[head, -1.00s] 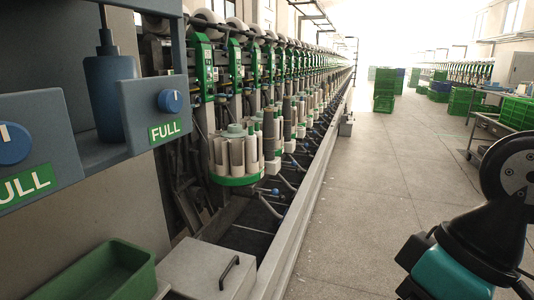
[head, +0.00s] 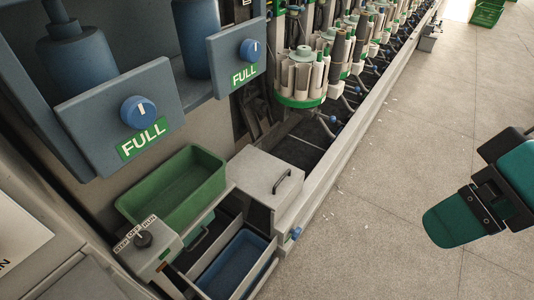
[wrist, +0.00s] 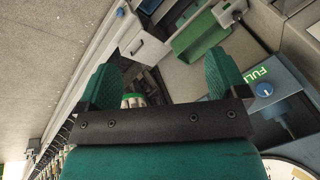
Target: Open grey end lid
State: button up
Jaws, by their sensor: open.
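The grey end lid (head: 262,182) is a flat light-grey cover with a dark bar handle (head: 283,180), in the lower middle of the head view. It lies flat and closed on its box at the end of the machine. In the wrist view the lid (wrist: 147,48) shows beyond the fingers, near the top middle. My gripper (wrist: 164,78) has two teal fingers spread wide with nothing between them. It is apart from the lid. The head view shows only a teal part of my arm at the right, over the floor; the fingertips are not clear there.
A green bin (head: 175,190) sits left of the lid, and a blue bin (head: 233,262) stands below it. A switch box (head: 145,240) and FULL panels with blue knobs (head: 138,112) stand at left. Spindle units (head: 300,80) run behind. The floor (head: 400,140) at right is clear.

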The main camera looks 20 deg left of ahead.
aim_at(267, 179)
jog(key=k, duration=0.55)
jog(key=u, duration=1)
jog(key=i, duration=0.85)
jog(key=u, duration=0.3)
